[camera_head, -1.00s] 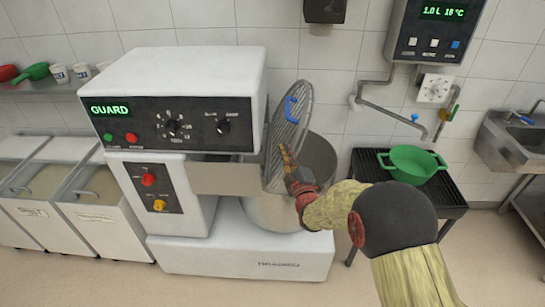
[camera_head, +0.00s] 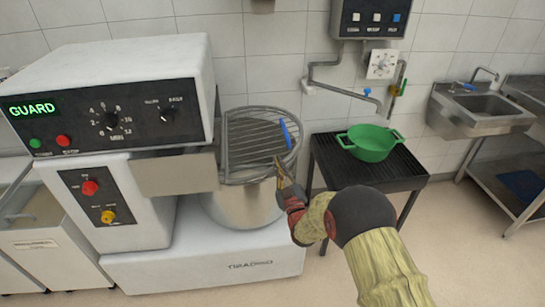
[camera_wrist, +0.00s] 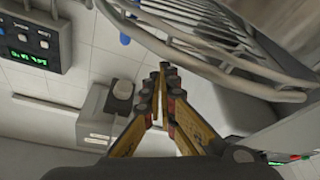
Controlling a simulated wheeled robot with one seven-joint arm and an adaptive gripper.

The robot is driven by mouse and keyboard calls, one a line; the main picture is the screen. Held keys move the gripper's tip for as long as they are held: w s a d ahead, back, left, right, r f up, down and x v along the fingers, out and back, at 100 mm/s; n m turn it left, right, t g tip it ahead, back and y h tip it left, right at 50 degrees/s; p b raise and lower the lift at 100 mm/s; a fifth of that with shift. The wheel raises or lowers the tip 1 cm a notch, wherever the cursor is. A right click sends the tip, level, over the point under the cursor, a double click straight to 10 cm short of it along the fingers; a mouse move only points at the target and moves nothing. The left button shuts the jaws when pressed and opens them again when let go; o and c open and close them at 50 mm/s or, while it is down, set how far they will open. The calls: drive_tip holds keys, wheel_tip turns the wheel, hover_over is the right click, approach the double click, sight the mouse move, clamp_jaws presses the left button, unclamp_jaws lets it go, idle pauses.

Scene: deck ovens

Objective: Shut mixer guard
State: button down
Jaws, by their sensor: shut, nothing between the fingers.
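The mixer guard (camera_head: 255,140) is a round grey wire grille with a blue handle (camera_head: 285,134) at its right side. It lies close to level over the steel bowl (camera_head: 240,203); I cannot tell whether it is fully down. The mixer (camera_head: 115,110) is white, and its display (camera_head: 33,107) reads GUARD in green. My gripper (camera_head: 279,168) is shut and empty at the guard's near right edge, just below the handle; contact is unclear. In the wrist view my gripper (camera_wrist: 158,82) is shut below the guard's bars (camera_wrist: 215,50).
A green pan (camera_head: 370,143) sits on a black slatted stand (camera_head: 385,178) to the right. A wall box with pipes (camera_head: 370,17) hangs above it. A steel sink (camera_head: 480,108) is at the far right. Open floor lies in front of the stand.

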drive_tip(key=f+m, duration=0.2)
drive_tip(key=f, duration=0.1)
drive_tip(key=f+m+t+h, duration=0.1)
drive_tip(key=f, duration=0.1)
drive_tip(key=shift+d+m, duration=0.3)
